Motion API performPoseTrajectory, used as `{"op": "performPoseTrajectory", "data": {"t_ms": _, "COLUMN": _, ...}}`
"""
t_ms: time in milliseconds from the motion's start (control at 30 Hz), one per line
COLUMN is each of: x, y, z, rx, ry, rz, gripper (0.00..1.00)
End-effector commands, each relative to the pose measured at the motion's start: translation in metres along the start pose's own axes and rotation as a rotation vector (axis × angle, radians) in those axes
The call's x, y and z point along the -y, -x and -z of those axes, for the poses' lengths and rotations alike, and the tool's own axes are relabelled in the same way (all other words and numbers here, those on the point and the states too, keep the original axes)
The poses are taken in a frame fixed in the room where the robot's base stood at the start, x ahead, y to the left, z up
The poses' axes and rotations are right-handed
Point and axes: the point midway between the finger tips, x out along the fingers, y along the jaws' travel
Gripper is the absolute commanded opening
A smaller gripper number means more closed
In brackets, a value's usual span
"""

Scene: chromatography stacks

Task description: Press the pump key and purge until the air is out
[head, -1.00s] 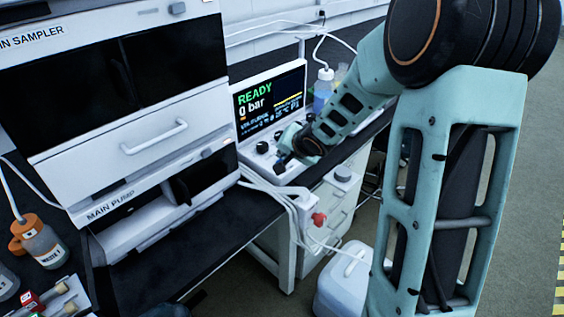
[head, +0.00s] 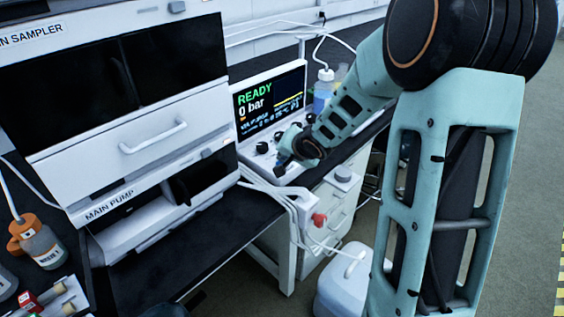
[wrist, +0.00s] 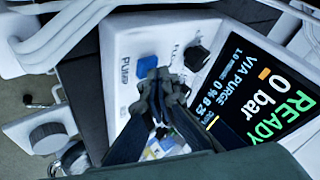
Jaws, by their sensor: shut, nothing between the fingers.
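The pump module's screen (head: 270,102) reads READY and 0 bar in the head view. In the wrist view the screen (wrist: 262,90) also shows VIA PURGE. A blue key (wrist: 154,63) sits on the white panel beside the word PUMP. My gripper (wrist: 160,80) is shut and empty, its fingertips close beside the blue key and overlapping its lower edge in the picture. I cannot tell whether they touch it. In the head view my gripper (head: 282,167) is low over the panel, and the key is hidden there.
A black knob (wrist: 197,58) is on the panel beside the key. A white can (head: 345,285) stands on the floor. The main pump housing is at left.

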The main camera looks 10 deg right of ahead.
Motion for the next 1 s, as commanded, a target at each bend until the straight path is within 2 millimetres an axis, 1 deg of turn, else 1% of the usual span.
{"op": "performPoseTrajectory", "data": {"t_ms": 567, "x": -0.002, "y": -0.002, "z": -0.002, "rx": 0.002, "ry": -0.001, "rz": -0.001, "gripper": 0.00}}
{"op": "performPoseTrajectory", "data": {"t_ms": 1000, "x": 0.008, "y": 0.011, "z": 0.007, "rx": 0.001, "ry": -0.002, "rz": -0.001, "gripper": 0.00}}
